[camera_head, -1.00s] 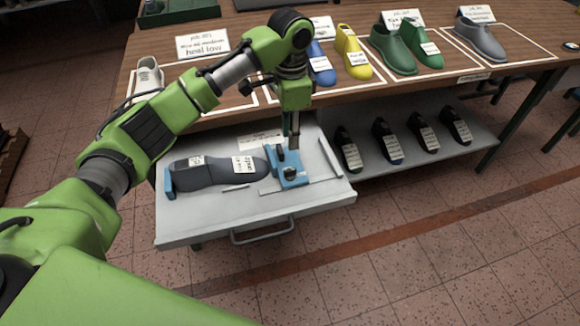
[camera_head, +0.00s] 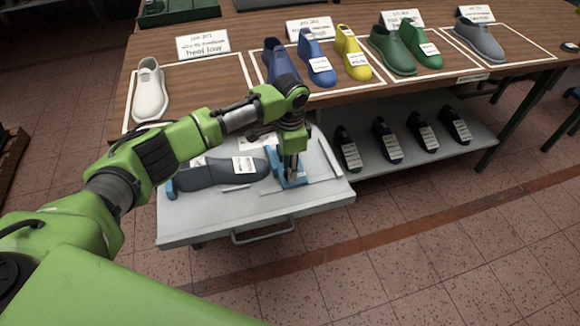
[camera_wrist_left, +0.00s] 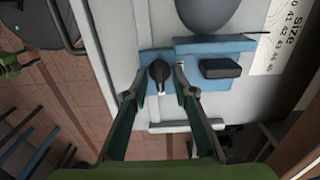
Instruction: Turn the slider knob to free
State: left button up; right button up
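The slider (camera_head: 301,181) is a blue block on the grey drawer tray (camera_head: 215,229), beside the dark grey shoe last (camera_head: 220,174). Its black knob (camera_wrist_left: 159,73) shows in the left wrist view, with a pale pointer at its lower end. My left gripper (camera_head: 292,178) points down over the slider in the head view. In the left wrist view its two fingers (camera_wrist_left: 160,82) are apart, one on each side of the knob. I cannot tell whether they touch it. In the head view the gripper hides the knob. My right gripper is not in view.
The wooden table (camera_head: 205,85) behind the tray holds a white last (camera_head: 150,92) and blue, yellow, green and grey ones. Several dark lasts stand on the lower shelf (camera_head: 400,158). The tray's handle (camera_head: 262,232) faces the front; the floor there is clear.

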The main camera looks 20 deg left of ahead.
pick_arm(q)
grip_shut()
jog(key=shift+r+n+p, duration=0.15)
jog(key=shift+n+p, duration=0.35)
jog(key=shift+p, duration=0.45)
jog(key=n+p, duration=0.6)
jog(key=p, duration=0.2)
jog(key=shift+s+n, duration=0.1)
jog(key=shift+n, duration=0.3)
jog(key=n+p, duration=0.3)
jog(key=n, duration=0.2)
jog(key=shift+p, duration=0.4)
jog(key=n+p, duration=0.2)
jog(key=n, duration=0.3)
jog(key=shift+f, duration=0.2)
